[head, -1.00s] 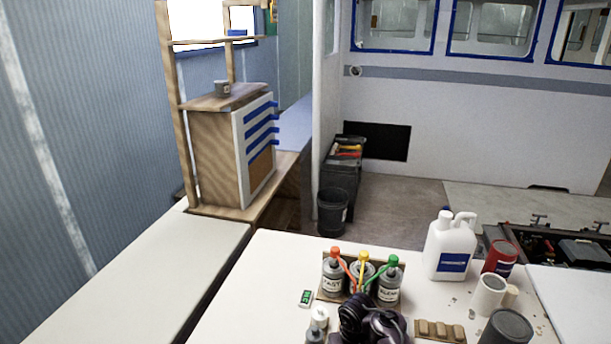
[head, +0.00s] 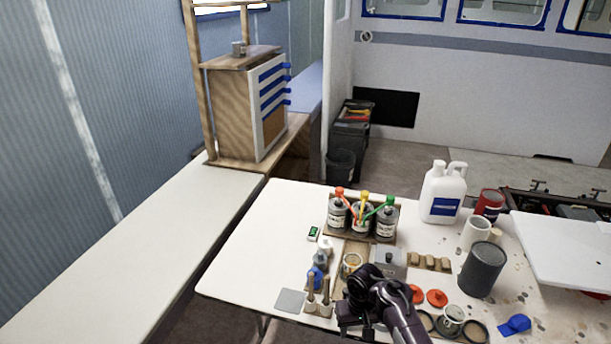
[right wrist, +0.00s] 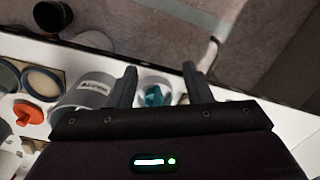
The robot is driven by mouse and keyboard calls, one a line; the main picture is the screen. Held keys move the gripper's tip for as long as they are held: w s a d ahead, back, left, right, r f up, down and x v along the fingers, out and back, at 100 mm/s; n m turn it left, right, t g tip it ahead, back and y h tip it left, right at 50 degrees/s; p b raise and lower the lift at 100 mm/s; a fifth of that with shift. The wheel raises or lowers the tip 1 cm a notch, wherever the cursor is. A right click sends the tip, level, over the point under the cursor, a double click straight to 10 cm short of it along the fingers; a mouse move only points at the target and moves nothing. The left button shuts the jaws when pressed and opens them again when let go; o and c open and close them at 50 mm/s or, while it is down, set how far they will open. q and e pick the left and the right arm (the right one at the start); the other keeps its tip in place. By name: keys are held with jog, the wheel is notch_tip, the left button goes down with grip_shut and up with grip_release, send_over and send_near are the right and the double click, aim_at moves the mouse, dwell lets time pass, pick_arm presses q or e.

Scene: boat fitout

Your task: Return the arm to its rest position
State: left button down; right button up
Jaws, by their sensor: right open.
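My right gripper (head: 350,318) is above the near edge of the white table (head: 240,230), and its dark arm comes in from the bottom of the head view. In the right wrist view the two fingers of the right gripper (right wrist: 160,82) stand apart with nothing held. A white cup with something teal in it (right wrist: 155,93) shows beyond and between the fingertips, and a grey labelled can (right wrist: 88,92) is beside the left finger. I cannot tell how far below the fingers they are. My left gripper is not in view.
Bottles with red, yellow and green tops (head: 362,215) stand in a rack behind the gripper. A white jug (head: 443,192), a dark can (head: 482,270) and red lids (head: 437,298) are to the right. The long white counter (head: 120,260) at left is clear.

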jog(key=s+d+f+y+b, duration=0.1)
jog(key=s+f, duration=0.8)
jog(key=f, duration=0.4)
jog(key=s+d+f+b, duration=0.1)
jog(key=s+f+b, duration=0.1)
jog(key=s+f, duration=0.9)
pick_arm(q)
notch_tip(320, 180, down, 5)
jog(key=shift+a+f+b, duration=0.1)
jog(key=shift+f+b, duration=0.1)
jog(key=shift+b, duration=0.9)
pick_arm(e)
jog(key=s+d+f, duration=0.2)
jog(key=s+f, duration=0.2)
jog(key=s, duration=0.4)
jog(key=s+d+f, duration=0.3)
jog(key=s+f, duration=0.2)
jog(key=s, duration=0.3)
jog(key=s+d+f+n+t+h, duration=0.1)
jog(key=s+d+f, duration=0.2)
jog(key=s+f, duration=0.2)
jog(key=s, duration=0.3)
jog(key=shift+s+d+f, duration=0.15)
jog(key=shift+s, duration=0.05)
